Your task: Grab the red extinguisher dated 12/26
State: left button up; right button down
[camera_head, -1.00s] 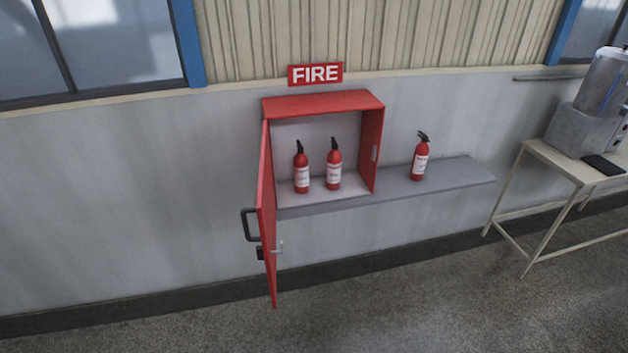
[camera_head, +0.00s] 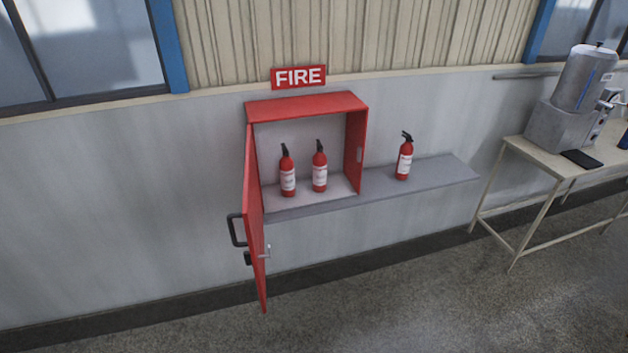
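Three red extinguishers with black tops and white labels show in the head view. A left extinguisher (camera_head: 287,174) and a middle extinguisher (camera_head: 320,170) stand upright side by side inside the open red cabinet (camera_head: 306,105). A right extinguisher (camera_head: 404,160) stands upright outside the cabinet, on the grey shelf (camera_head: 433,171). The labels are too small to read, so I cannot tell which one is dated 12/26. Neither of my grippers is in view.
The cabinet door (camera_head: 254,225) hangs open at the left, with a black handle (camera_head: 236,230). A red FIRE sign (camera_head: 298,77) is above. A table (camera_head: 545,153) with a metal urn (camera_head: 582,80) stands at the right. The floor (camera_head: 400,300) in front is clear.

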aim_at(287, 167)
jog(key=u, duration=1.3)
jog(key=i, duration=1.6)
jog(key=z, duration=0.95)
